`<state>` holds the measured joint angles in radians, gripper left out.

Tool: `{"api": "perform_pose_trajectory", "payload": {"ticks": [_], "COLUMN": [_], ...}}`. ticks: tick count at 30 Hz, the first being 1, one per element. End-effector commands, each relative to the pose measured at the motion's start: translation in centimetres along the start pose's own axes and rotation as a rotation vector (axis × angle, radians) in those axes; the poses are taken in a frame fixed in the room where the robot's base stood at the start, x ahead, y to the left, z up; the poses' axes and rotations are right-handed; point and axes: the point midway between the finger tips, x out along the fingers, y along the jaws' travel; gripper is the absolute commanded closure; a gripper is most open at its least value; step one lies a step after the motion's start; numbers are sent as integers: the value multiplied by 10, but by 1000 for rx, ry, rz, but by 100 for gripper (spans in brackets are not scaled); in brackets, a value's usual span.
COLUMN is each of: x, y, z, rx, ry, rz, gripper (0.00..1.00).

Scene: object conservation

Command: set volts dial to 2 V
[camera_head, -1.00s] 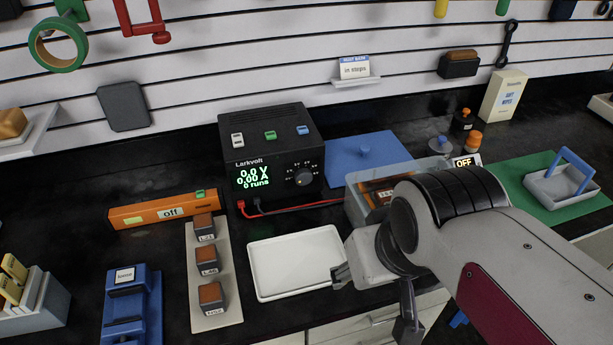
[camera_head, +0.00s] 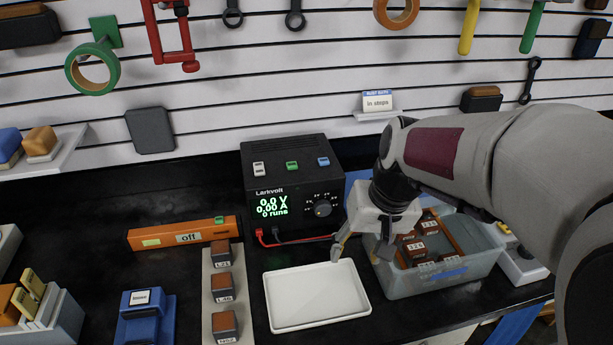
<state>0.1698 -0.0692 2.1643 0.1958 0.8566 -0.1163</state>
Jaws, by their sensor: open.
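The black Larkvolt power supply (camera_head: 290,180) stands at the back of the bench. Its green display (camera_head: 273,206) reads 0.0 V, 0.00 A and 0 runs. The volts dial (camera_head: 323,208) is a dark round knob on the right of its front face, with small marks around it too small to read. My gripper (camera_head: 355,252) is open and empty, pointing down in front of the supply, to the right of and below the dial and apart from it. One finger is near the white tray's back right corner; the other is partly hidden against the clear bin.
The white tray (camera_head: 345,311) lies in front of the supply. A clear bin (camera_head: 440,278) with brown blocks stands right of it. A red lead (camera_head: 300,241) runs from the supply. An orange bar marked "off" (camera_head: 150,239) and a strip of several brown blocks (camera_head: 208,325) lie left.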

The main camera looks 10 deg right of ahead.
Motion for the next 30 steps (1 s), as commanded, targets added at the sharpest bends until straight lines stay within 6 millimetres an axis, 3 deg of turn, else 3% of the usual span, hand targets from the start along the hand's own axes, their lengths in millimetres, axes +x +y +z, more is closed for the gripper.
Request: {"api": "perform_pose_trajectory", "payload": {"ticks": [17,20,24,30], "x": [52,54,41,39], "y": [2,-1,-10,-12], "z": [-109,-130,-158,-163], "rx": [5,-13,-55,-102], "ry": [37,69,140,162], "rz": [-109,-129,-151,-155], "gripper": [54,54,54,54]}}
